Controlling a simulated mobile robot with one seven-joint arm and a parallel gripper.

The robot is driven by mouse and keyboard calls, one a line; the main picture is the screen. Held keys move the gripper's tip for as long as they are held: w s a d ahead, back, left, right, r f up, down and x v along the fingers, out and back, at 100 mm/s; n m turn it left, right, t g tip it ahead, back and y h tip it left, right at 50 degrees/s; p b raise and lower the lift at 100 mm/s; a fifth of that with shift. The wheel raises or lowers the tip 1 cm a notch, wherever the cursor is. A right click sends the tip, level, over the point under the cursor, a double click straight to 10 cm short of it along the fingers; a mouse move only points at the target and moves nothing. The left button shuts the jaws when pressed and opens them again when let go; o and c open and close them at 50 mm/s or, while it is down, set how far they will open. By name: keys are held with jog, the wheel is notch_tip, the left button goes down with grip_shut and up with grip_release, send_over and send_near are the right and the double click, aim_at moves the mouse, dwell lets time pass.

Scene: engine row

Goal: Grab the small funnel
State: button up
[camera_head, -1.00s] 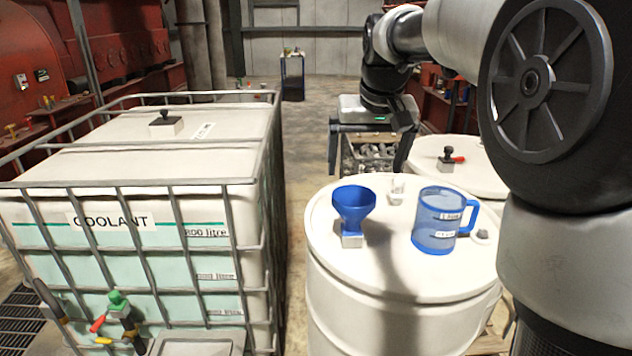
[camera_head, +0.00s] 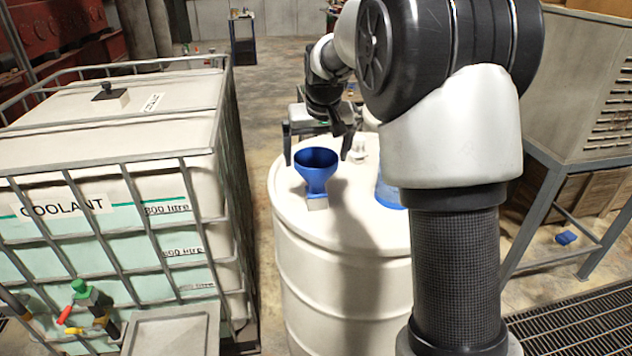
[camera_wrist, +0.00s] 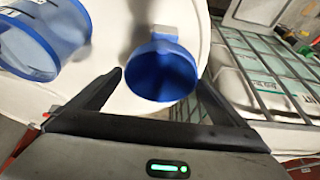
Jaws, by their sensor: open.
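The small blue funnel (camera_head: 316,170) stands upright on a small pale block near the left edge of the white drum's top in the head view. In the wrist view the funnel's wide mouth (camera_wrist: 162,70) faces the camera, a little beyond and between the fingertips. My gripper (camera_head: 318,148) is open and empty, with a finger to each side of the funnel's mouth in the head view. In the wrist view my gripper (camera_wrist: 160,78) shows both dark fingers spread. I cannot tell whether a finger touches the funnel.
A blue measuring jug (camera_head: 389,190) stands on the drum (camera_head: 340,228) to the right of the funnel, partly hidden by my arm; it also shows in the wrist view (camera_wrist: 42,38). A caged coolant tank (camera_head: 130,165) stands left of the drum. A grey stand (camera_head: 575,130) is at right.

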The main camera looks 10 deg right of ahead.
jog(key=shift+p+x, duration=0.35)
jog(key=shift+x, duration=2.3)
jog(key=shift+s, duration=0.15)
jog(key=c, duration=1.2)
